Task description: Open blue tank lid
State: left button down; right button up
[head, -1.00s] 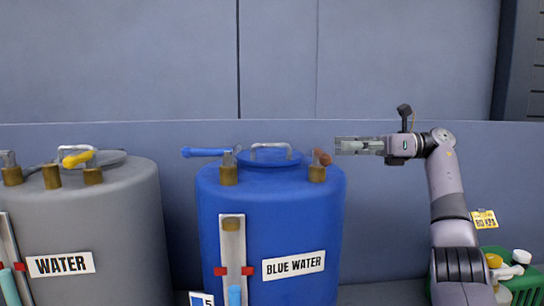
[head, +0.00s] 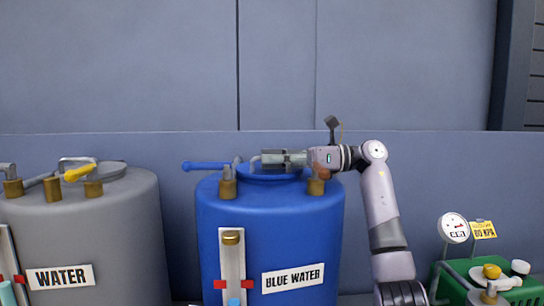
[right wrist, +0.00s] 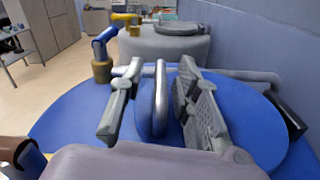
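The blue tank (head: 240,262), labelled BLUE WATER, stands in the middle of the head view. Its round blue lid (head: 268,178) is in place on top and also fills much of the right wrist view (right wrist: 80,118). The lid's metal loop handle (right wrist: 160,100) stands up in the wrist view; the gripper mostly hides it in the head view. My right gripper (head: 278,159) is at the lid. In the wrist view its two fingers (right wrist: 160,68) are open, one on each side of the handle, with gaps visible on both sides. My left gripper is in neither current view.
A blue lever (head: 204,166) sticks out left of the tank top on a brass fitting (head: 228,189). A grey WATER tank (head: 110,230) stands to the left. A green crate (head: 525,293) with caps and a gauge (head: 453,228) is at the lower right. A wall runs behind.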

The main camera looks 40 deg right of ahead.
jog(key=shift+w+a, duration=0.15)
jog(key=shift+w, duration=0.05)
jog(key=shift+c, duration=0.5)
grip_shut()
dwell(0.4)
